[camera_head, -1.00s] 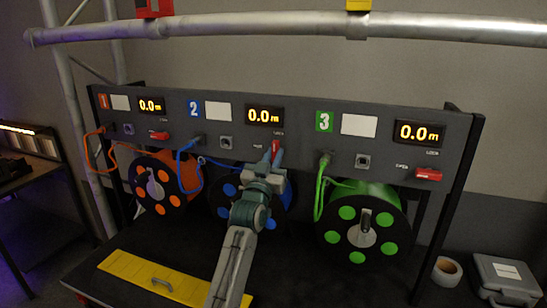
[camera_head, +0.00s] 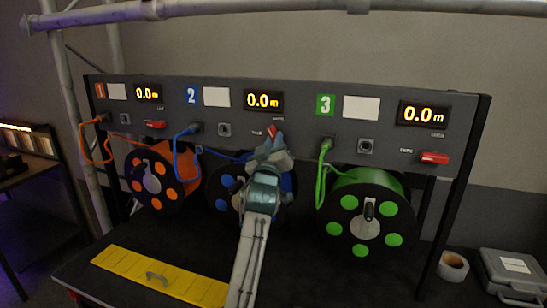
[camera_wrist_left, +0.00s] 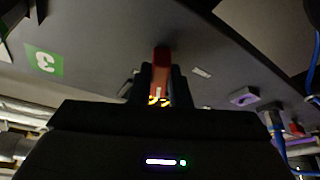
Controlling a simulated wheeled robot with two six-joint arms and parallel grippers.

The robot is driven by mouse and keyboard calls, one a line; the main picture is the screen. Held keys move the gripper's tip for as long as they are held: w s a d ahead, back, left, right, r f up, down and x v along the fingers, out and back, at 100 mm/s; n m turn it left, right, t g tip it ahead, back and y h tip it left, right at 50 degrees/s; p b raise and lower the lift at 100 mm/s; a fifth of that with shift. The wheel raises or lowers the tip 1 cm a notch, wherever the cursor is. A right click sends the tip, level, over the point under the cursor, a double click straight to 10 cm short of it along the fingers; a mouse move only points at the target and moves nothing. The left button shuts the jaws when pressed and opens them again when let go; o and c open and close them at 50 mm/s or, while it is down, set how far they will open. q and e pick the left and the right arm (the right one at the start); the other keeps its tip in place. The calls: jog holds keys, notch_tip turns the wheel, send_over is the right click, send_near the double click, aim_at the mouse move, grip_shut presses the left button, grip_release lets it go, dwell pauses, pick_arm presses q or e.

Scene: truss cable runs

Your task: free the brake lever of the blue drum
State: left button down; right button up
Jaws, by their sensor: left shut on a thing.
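The blue drum (camera_head: 222,205) hangs under panel number 2 and is partly hidden behind my left arm. Its red brake lever (camera_head: 271,130) stands out from the panel below the 0.0 m display, beside a small label. My left gripper (camera_head: 274,141) is shut on this lever. In the left wrist view the red lever (camera_wrist_left: 161,58) shows between the two dark fingers, pointing up in the picture. The gripper hides much of the lever in the head view, so its exact angle is hard to tell. My right gripper is not in view.
The orange drum (camera_head: 160,180) and green drum (camera_head: 365,220) flank the blue one, with their red levers (camera_head: 155,125) (camera_head: 434,158) lying roughly level. A blue cable (camera_head: 175,150) loops left of my arm. A yellow plate (camera_head: 160,277) lies on the table.

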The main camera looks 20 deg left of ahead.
pick_arm(q)
jog(key=n+g+y+b, duration=0.1)
jog(key=n+b, duration=0.1)
jog(key=n, duration=0.3)
jog(key=n+g+y+b, duration=0.1)
jog(key=n+g+b, duration=0.1)
jog(key=n, duration=0.2)
jog(key=n+g+y+b, duration=0.1)
jog(key=n+g+b, duration=0.1)
jog(key=n, duration=0.3)
jog(key=shift+d+r+n, duration=0.15)
jog(key=shift+r+n, duration=0.05)
jog(key=shift+n, duration=0.1)
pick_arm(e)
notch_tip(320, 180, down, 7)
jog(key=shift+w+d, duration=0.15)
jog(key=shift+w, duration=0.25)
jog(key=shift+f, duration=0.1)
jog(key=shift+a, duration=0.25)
